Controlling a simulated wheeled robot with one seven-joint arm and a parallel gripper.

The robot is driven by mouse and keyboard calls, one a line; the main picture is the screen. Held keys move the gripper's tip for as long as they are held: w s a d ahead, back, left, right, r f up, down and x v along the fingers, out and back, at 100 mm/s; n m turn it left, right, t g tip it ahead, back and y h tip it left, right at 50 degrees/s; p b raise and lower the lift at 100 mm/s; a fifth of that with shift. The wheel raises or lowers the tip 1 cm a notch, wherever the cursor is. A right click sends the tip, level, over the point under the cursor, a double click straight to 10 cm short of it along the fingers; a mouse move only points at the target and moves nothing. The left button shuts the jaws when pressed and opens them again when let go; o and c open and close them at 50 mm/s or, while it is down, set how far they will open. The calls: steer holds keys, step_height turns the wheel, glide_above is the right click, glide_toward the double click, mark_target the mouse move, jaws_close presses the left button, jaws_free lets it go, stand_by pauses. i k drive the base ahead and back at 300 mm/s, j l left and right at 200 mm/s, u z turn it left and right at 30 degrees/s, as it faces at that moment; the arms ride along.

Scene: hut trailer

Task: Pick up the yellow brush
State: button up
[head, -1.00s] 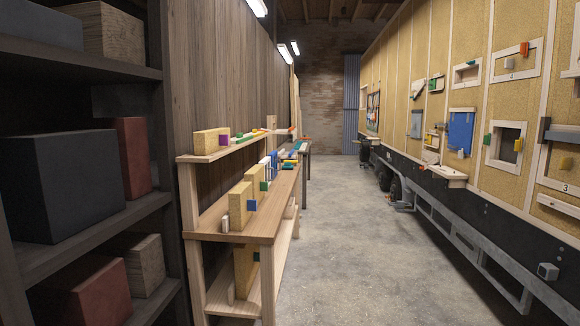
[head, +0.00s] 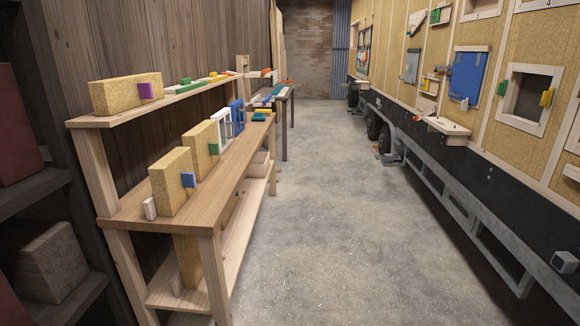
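I cannot make out a yellow brush for sure in the head view. Small yellow and other coloured pieces lie at the far end of the wooden workbench (head: 237,165) on the left, too small to name. A row of small coloured pieces (head: 190,85) also lies along its upper shelf (head: 140,114). My gripper is not in view.
Tan blocks (head: 172,180) with coloured tabs stand on the workbench, and another block (head: 125,94) on its upper shelf. Dark shelving (head: 40,205) stands at the near left. The trailer (head: 500,170) runs along the right. The concrete floor (head: 330,190) between is clear.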

mark_target(267, 112)
steer(key=i+z, duration=0.2)
steer(key=i, duration=5.6)
steer(key=i+l+u, duration=0.1)
steer(key=i+u, duration=0.4)
steer(key=i+l+u, duration=0.45)
steer(key=i, duration=0.2)
steer(key=i+l+u, duration=0.85)
steer(key=l+u, duration=0.15)
steer(key=l, duration=0.15)
steer(key=i+l+u, duration=0.25)
steer(key=l+u, duration=0.2)
steer(key=l, duration=0.35)
